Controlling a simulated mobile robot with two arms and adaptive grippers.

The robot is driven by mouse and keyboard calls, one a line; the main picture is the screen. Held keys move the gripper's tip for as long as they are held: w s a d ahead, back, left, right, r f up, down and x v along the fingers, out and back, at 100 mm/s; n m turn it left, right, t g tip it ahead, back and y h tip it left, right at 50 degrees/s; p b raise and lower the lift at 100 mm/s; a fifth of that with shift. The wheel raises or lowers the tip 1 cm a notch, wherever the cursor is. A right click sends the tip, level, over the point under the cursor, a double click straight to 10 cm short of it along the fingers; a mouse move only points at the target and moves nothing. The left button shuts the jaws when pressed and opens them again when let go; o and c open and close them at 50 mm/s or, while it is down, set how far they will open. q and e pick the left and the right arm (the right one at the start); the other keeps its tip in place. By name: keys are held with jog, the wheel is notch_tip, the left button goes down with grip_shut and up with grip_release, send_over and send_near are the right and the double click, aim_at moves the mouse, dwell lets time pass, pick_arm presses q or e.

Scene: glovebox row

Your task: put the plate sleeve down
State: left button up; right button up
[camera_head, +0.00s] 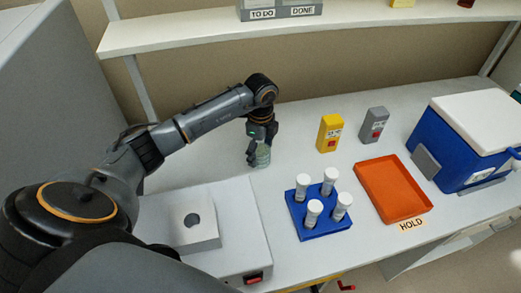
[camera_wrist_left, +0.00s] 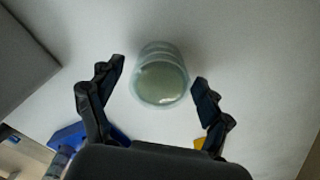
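The plate sleeve is a pale green, translucent, ridged cylinder. In the head view the plate sleeve (camera_head: 263,157) stands upright on the white bench, below my left gripper (camera_head: 258,146), which partly hides its upper part. In the left wrist view the plate sleeve (camera_wrist_left: 160,78) shows from above, its round end towards me. My left gripper (camera_wrist_left: 160,82) has its two dark fingers spread on either side of it, with a gap visible on both sides. My right gripper is not in view.
A white device (camera_head: 242,215) stands in front on the left. A blue rack (camera_head: 323,228) with several white-capped tubes, a red-orange tray (camera_head: 377,185), yellow (camera_head: 330,133) and grey (camera_head: 372,124) boxes, and a blue cooler (camera_head: 452,150) stand to the right. A shelf (camera_head: 220,32) runs above.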

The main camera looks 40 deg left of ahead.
aim_at(261, 149)
pick_arm(q)
jog(key=shift+r, duration=0.25)
notch_tip(261, 149, up, 12)
jog(key=b, duration=0.2)
jog(key=shift+b, duration=0.4)
jog(key=shift+f, duration=0.1)
jog(key=shift+f, duration=0.1)
